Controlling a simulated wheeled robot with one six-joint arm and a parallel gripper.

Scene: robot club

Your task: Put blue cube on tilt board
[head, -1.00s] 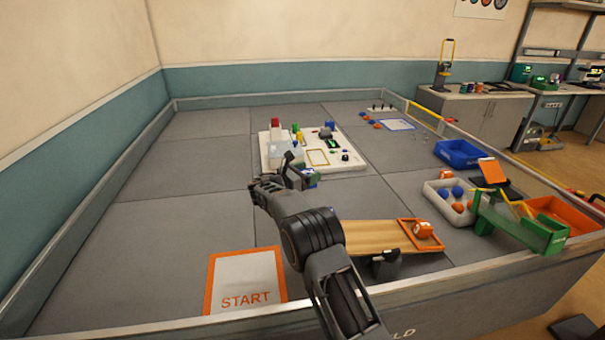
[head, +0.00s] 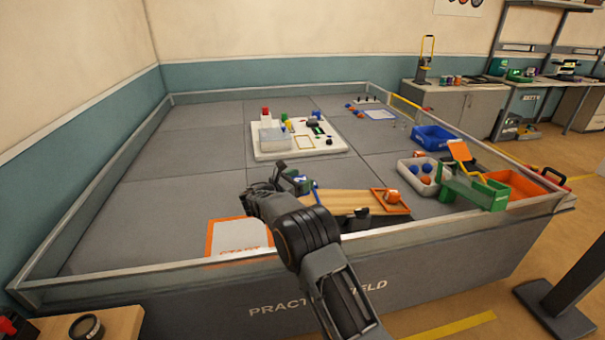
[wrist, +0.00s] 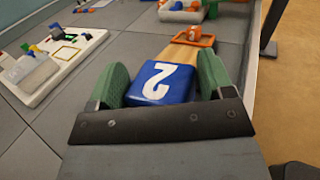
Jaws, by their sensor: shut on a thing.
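My gripper (wrist: 163,78) is shut on the blue cube (wrist: 160,84), which has a white "2" on its face and sits between the green fingers. In the head view my gripper (head: 301,184) is at the near left end of the tilt board (head: 345,202), and my arm partly covers the cube. The tilt board is a wooden plank with an orange-framed area at its right end. An orange block (head: 391,197) sits in that frame. In the wrist view the plank (wrist: 182,54) runs away behind the cube; whether the cube touches it I cannot tell.
A white tray of balls (head: 424,171), a green ramp (head: 470,190) and an orange bin (head: 520,186) stand right of the board. A white panel (head: 265,154) with parts lies further back. The START mat (head: 238,236) is at left. The field's low front wall is close.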

